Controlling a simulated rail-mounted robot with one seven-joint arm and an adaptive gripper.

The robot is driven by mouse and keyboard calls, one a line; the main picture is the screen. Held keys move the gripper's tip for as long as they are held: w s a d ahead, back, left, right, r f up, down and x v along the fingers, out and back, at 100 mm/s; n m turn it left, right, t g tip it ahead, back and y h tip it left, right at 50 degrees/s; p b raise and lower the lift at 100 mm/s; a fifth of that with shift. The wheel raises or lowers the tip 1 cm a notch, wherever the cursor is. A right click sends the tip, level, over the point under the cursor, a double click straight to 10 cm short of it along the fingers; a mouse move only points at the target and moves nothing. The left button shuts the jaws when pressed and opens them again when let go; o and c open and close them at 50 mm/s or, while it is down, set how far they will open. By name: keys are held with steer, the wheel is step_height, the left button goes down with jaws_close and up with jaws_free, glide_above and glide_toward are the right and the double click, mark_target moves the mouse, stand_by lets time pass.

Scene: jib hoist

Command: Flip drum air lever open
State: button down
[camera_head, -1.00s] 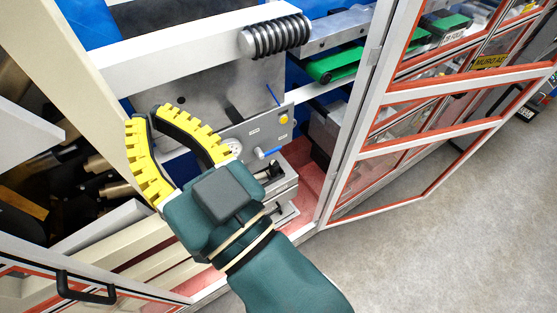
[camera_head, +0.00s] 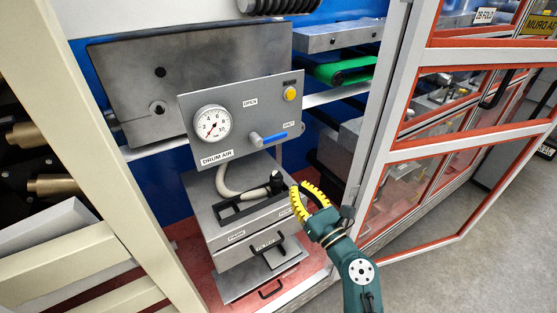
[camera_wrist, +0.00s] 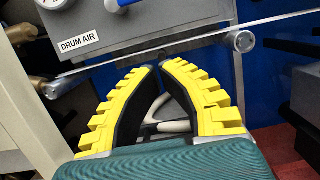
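The DRUM AIR panel (camera_head: 225,118) is a grey plate with a round gauge (camera_head: 212,123). Its air lever (camera_head: 268,138) has a blue handle that lies near horizontal, pointing right, below a small label on the right. An OPEN label (camera_head: 249,103) sits above it. In the wrist view (camera_wrist: 157,66), the curved fingertips come together with nothing visible held.
A yellow button (camera_head: 290,94) is at the panel's upper right. Below are a grey drawer box (camera_head: 225,235) and a pale hose (camera_head: 228,185). The red-edged door (camera_head: 395,130) stands open at right. A cream frame post (camera_head: 105,150) is at left.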

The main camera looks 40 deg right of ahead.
steer(key=shift+w, duration=0.1)
steer(key=w+d+r+b, duration=0.1)
steer(key=w+r, duration=0.5)
steer(key=w, duration=0.3)
steer(key=shift+w+d+r, duration=0.2)
steer(key=shift+d+r, duration=0.05)
steer(key=shift+d, duration=0.1)
steer(key=shift+s+d+b, duration=0.1)
steer(key=shift+d+b, duration=0.1)
steer(key=shift+b, duration=0.15)
